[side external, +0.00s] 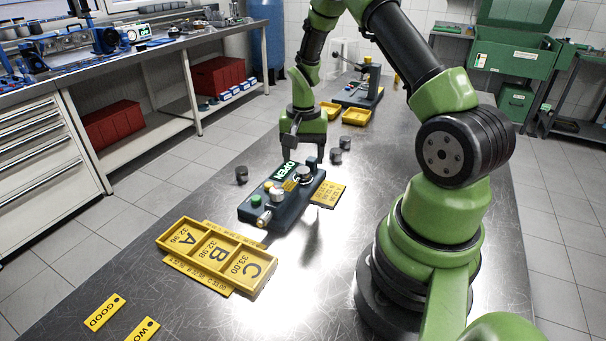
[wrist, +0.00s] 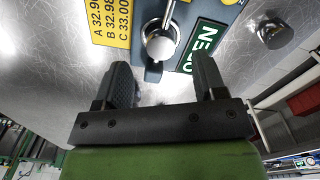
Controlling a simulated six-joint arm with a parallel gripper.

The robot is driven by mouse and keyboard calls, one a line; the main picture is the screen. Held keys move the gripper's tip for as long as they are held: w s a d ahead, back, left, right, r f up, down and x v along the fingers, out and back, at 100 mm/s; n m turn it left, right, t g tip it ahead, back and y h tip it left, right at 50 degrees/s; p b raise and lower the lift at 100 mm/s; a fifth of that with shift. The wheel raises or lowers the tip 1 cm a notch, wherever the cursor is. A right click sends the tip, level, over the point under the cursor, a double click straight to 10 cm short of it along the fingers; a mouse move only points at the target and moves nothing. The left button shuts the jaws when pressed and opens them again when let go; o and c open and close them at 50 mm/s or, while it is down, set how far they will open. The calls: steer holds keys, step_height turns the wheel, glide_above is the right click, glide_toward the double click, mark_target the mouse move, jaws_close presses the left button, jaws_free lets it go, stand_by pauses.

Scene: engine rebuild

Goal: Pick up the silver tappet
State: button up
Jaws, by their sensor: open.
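A silver round part (wrist: 160,45), likely the silver tappet, sits at the near end of the dark blue gauge block, under a metal rod. It shows on the block in the side external view (side external: 305,173), beside the green OPEN sign (side external: 286,171). My gripper (side external: 305,158) is above the far end of the block, pointing down. In the wrist view my gripper (wrist: 165,82) has its black fingers spread wide, with nothing held between them. The silver part lies just beyond the fingertips, roughly between them. The exact height gap is hard to tell.
A dark grey cylinder (side external: 241,174) stands left of the block; two more (side external: 336,156) (side external: 345,142) stand right. A yellow A/B/C tray (side external: 215,255) is nearer the camera, with GOOD (side external: 104,312) and WORN-side (side external: 143,330) plates. Yellow trays (side external: 355,117) and another device lie behind.

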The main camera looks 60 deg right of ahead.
mark_target(303, 169)
step_height(303, 169, down, 4)
steer(key=shift+r, duration=0.1)
steer(key=c, duration=1)
steer(key=shift+r, duration=0.1)
